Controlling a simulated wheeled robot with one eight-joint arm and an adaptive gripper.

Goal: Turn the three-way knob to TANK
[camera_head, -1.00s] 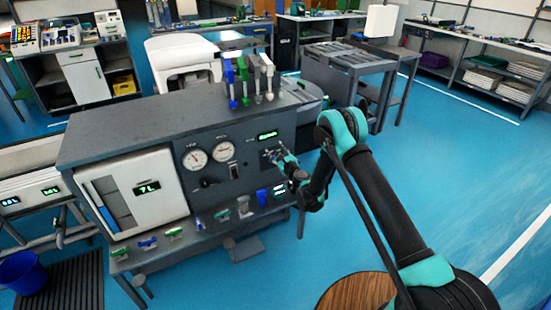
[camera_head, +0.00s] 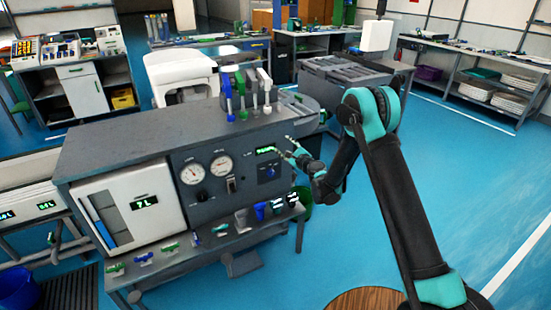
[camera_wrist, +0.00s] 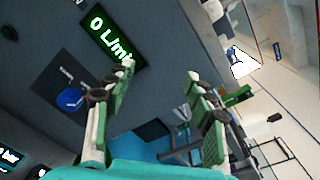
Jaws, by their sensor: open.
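A blue knob (camera_head: 269,171) sits on a dark square plate on the front panel of the grey test bench (camera_head: 120,145), below the green display. The knob also shows in the wrist view (camera_wrist: 70,98), left of my fingers; its plate lettering is too small to read. My gripper (camera_head: 291,147) is up and right of the knob, by the panel's right edge. In the wrist view my gripper (camera_wrist: 160,76) has its two green-and-white fingers apart with nothing between them. The fingers are clear of the knob.
The green display (camera_wrist: 112,38) reads 0 L/min. Two round gauges (camera_head: 193,173) and a toggle switch (camera_head: 231,184) are left of the knob. Levers (camera_head: 240,95) stand on the bench top; small fittings (camera_head: 220,230) lie on the shelf below. Blue floor is open to the right.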

